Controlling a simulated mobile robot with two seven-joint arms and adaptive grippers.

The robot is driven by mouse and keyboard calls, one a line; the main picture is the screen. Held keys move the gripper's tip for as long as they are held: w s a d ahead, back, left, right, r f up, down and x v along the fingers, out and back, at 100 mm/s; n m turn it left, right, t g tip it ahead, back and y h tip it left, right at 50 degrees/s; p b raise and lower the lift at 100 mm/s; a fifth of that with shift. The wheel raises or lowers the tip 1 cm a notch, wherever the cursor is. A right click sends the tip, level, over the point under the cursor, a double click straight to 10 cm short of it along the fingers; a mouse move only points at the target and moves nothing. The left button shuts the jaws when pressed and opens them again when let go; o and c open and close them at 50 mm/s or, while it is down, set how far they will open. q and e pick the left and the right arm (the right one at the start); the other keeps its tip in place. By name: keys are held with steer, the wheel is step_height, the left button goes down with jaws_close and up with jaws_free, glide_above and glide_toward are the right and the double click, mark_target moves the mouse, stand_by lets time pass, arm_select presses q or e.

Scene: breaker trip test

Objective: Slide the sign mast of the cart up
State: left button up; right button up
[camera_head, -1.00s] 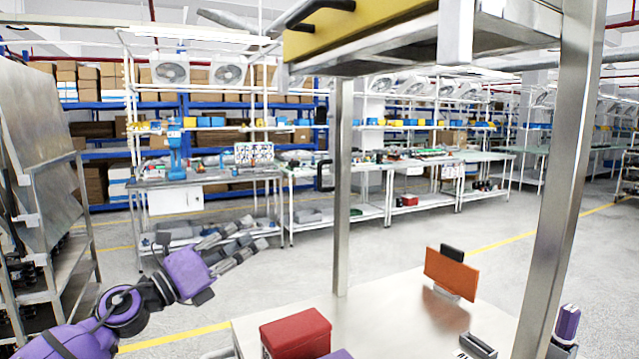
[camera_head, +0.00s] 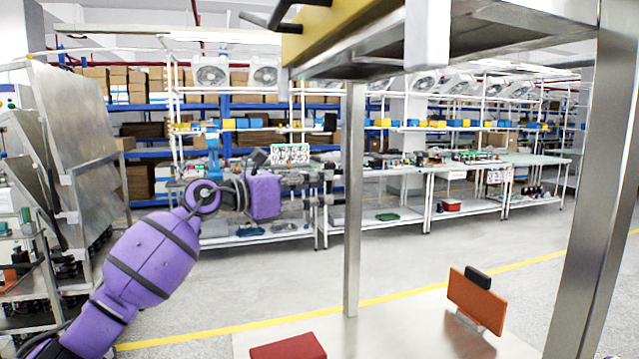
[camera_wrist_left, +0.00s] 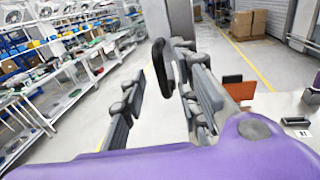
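The cart shows as a pale metal top (camera_head: 400,330) with upright steel posts, one of them a slim post (camera_head: 353,200) near the middle. A black loop handle (camera_wrist_left: 160,68) stands beside the grey post (camera_wrist_left: 181,18) in the left wrist view. I cannot tell for sure which part is the sign mast. My left gripper (camera_head: 334,188) reaches in from the left, just left of the slim post. In the left wrist view my left gripper (camera_wrist_left: 162,105) has its fingers apart, with the handle showing beyond and between them. No contact is clear. My right gripper is out of view.
An orange panel with a black block (camera_head: 477,300) stands on the cart top, and a red box (camera_head: 288,347) sits at its front left. A yellow panel and metal shelf (camera_head: 345,30) overhang above. A wide post (camera_head: 590,180) stands at right. Metal racks (camera_head: 80,160) are at left.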

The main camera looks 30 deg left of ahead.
arm_select(q)
steer(key=shift+w+d, duration=0.3)
steer(key=shift+w, duration=0.15)
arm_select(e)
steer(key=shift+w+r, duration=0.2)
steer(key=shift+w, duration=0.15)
arm_select(q)
steer(key=shift+c, duration=0.4)
jaws_close()
